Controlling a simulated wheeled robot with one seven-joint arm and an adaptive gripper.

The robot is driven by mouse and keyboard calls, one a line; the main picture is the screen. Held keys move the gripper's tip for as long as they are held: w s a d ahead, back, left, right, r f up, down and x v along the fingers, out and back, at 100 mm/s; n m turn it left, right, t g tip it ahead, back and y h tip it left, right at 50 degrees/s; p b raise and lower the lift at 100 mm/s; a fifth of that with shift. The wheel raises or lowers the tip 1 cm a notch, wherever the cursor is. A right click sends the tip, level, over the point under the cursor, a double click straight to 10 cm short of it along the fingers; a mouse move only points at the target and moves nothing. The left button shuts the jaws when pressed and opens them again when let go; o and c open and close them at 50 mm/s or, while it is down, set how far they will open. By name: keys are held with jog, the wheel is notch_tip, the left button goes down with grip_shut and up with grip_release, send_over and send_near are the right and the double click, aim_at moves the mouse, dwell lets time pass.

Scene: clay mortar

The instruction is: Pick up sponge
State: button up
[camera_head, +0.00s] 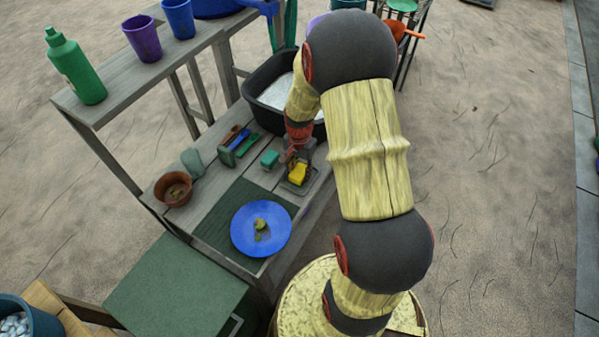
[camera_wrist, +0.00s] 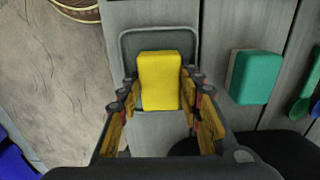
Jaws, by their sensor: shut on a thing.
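A yellow sponge (camera_wrist: 161,78) stands between the two fingers of my gripper (camera_wrist: 159,88) in the wrist view, with a finger against each side. My gripper is shut on it. The sponge is over a grey tray (camera_wrist: 188,42), and I cannot tell whether it still touches the tray. In the head view, the yellow sponge (camera_head: 298,173) shows below my gripper (camera_head: 295,160), which is partly hidden by my arm. A teal sponge-like block (camera_wrist: 255,77) lies to the right in the wrist view; it is the teal block (camera_head: 269,159) left of the gripper in the head view.
A blue plate (camera_head: 242,229) with scraps lies on a dark mat nearer me. A brown pot (camera_head: 174,190) stands at the bench's left. A black basin (camera_head: 262,75) is behind my gripper. A shelf holds a green bottle (camera_head: 74,66) and cups.

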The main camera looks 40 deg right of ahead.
notch_tip(320, 180, up, 3)
jog(key=shift+f+p, duration=0.2)
jog(key=shift+p, duration=0.45)
jog(key=s+a+r+p, duration=0.5)
jog(key=s+a+r, duration=0.2)
jog(key=s+r, duration=0.3)
jog(key=shift+s+a, duration=0.35)
jog(key=shift+s, duration=0.5)
jog(key=shift+f, duration=0.1)
jog(key=o, duration=0.3)
jog(key=shift+c, duration=1)
